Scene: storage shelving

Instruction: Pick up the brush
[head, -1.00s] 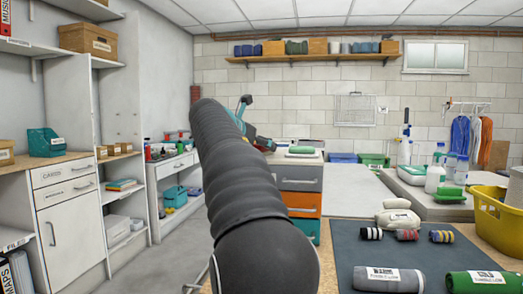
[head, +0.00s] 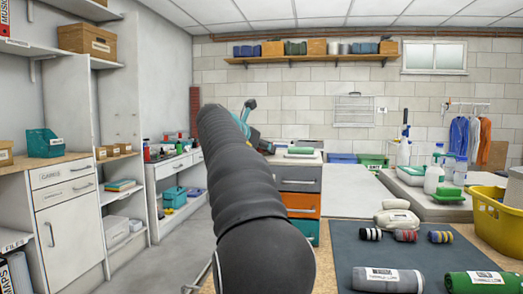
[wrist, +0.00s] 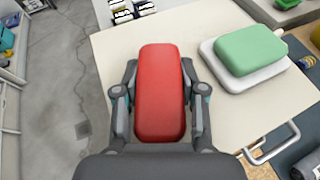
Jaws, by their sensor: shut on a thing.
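In the wrist view, a red, rounded, oblong thing (wrist: 160,70), which I take to be the brush, lies lengthwise between the fingers of my gripper (wrist: 161,98). The fingers press on its two long sides, so my gripper is shut on it. Its underside is hidden, and I see no bristles. It is over the pale top of a drawer cabinet (wrist: 115,62); I cannot tell whether it touches that top. In the head view, my dark arm hides the red thing and most of my gripper.
A green block (wrist: 250,48) on a white base (wrist: 262,76) stands right of the held thing. Small striped items (wrist: 128,12) lie at the far edge. A metal handle (wrist: 270,145) juts from the cabinet's side.

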